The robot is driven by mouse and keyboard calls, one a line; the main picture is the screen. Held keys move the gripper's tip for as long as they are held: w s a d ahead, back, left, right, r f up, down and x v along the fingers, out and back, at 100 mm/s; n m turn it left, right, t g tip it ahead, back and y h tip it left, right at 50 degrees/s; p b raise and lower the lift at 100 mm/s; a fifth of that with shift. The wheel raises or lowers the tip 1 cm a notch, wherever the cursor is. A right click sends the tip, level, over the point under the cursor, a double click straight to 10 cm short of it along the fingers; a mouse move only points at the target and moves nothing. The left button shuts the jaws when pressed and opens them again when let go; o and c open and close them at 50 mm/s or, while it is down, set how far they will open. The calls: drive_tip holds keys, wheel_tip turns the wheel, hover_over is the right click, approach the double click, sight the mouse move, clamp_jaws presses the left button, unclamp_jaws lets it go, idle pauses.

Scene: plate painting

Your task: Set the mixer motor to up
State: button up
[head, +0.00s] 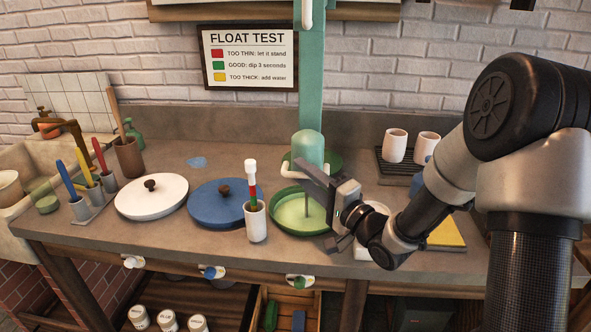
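The mixer is a green upright column (312,75) with a rounded green motor head (308,146) low on it. A pale handle (291,169) sticks out at the motor's lower left. A thin shaft runs down from the motor into a green bowl of pale green liquid (290,212), so the motor stands low over the bowl. My gripper (299,198) is in front of the bowl's right side, just below and right of the motor. Its two dark fingers look spread apart, pointing left, with nothing between them. The arm hides the bowl's right edge.
A white cup (255,223) with a striped stick stands left of the bowl. Blue (220,206) and white (150,200) lids lie further left. A dark rack (395,170) with white cups is at the back right. Coloured knobs line the counter's front.

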drive_tip(key=shift+x, duration=1.95)
drive_tip(key=shift+r, duration=0.1)
clamp_jaws()
